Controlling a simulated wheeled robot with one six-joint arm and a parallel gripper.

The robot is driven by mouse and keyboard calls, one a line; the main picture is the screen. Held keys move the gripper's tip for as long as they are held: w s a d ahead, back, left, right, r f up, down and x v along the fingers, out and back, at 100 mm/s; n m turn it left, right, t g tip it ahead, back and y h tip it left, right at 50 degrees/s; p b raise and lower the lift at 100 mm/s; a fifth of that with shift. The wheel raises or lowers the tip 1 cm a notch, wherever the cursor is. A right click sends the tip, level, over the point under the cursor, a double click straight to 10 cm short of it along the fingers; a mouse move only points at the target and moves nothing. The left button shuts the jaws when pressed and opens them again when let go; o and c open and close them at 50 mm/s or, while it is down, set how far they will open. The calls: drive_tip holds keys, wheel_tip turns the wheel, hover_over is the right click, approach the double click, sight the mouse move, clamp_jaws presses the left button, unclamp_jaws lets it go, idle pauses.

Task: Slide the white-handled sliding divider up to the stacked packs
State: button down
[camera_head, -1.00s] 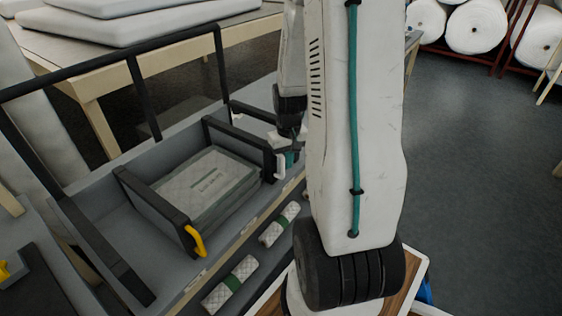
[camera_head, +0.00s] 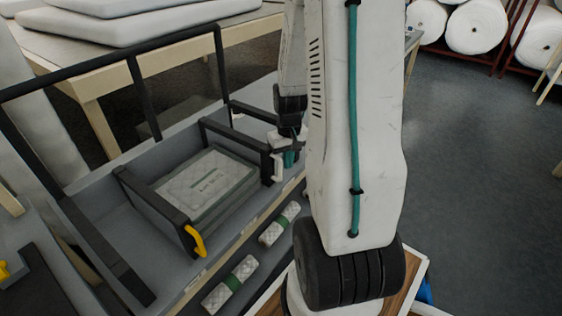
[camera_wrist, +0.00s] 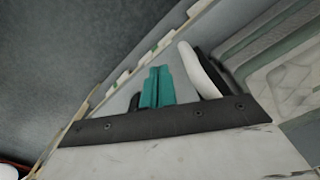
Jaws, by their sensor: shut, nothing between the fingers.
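The white-handled sliding divider (camera_head: 235,139) is a dark bar standing across the grey tray on the far right side of the stacked packs (camera_head: 208,182). Its white handle (camera_head: 278,168) sticks out at the tray's front edge, and also shows in the wrist view (camera_wrist: 200,70). The packs are quilted, pale and green-edged. The divider stands very close to them; I cannot tell whether they touch. My gripper (camera_head: 290,158) is shut and empty, its teal fingers beside the handle on the side away from the packs. The fingers also show in the wrist view (camera_wrist: 157,87).
A second divider (camera_head: 152,197) with a yellow handle (camera_head: 195,241) stands on the packs' left side. A black rail (camera_head: 110,67) runs behind. A table with white slabs (camera_head: 140,20) stands beyond.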

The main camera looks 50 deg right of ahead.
wheel_tip(320, 180, up, 9)
drive_tip(key=d, duration=0.1)
idle(0.9)
idle(0.4)
drive_tip(key=s+a+r+n, duration=0.1)
drive_tip(key=s+a+r, duration=0.3)
drive_tip(key=a, duration=0.5)
drive_tip(key=s+a+r+n+t, duration=0.1)
drive_tip(key=s+a+r, duration=0.3)
drive_tip(key=a, duration=0.5)
drive_tip(key=s+a+r+n, duration=0.3)
drive_tip(key=s+a+r, duration=0.1)
drive_tip(key=a+r, duration=0.3)
drive_tip(key=shift+s+a, duration=0.15)
drive_tip(key=shift+a, duration=1)
